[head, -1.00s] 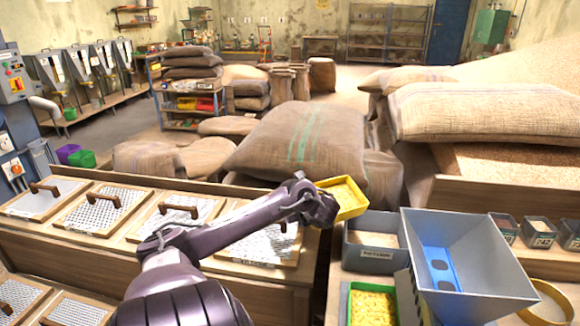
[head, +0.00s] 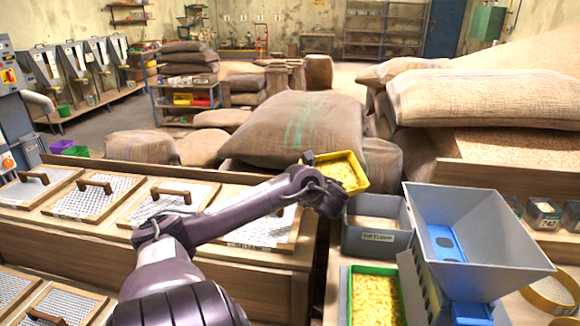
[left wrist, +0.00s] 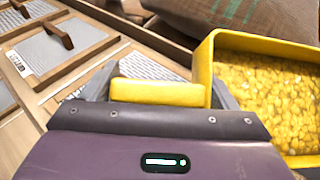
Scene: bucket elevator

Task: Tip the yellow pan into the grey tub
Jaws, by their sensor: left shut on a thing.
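The yellow pan (head: 354,186) is held up left of and behind the grey tub (head: 355,241) in the head view. It holds yellow grain-like pieces and looks roughly level. My left gripper (head: 311,166) is shut on the pan's yellow handle, which shows between its fingers (left wrist: 158,93) in the left wrist view. The pan (left wrist: 204,72) fills the right side there, its far part cut off by the frame. The grey tub has a label on its front and some tan material inside. My right gripper is not in view.
A large grey hopper (head: 475,235) stands close right of the tub. A green tray (head: 374,269) of yellow pieces is in front of it. Wooden-framed screens (head: 98,193) with handles lie under my left arm. Burlap sacks (head: 270,140) are piled behind the pan.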

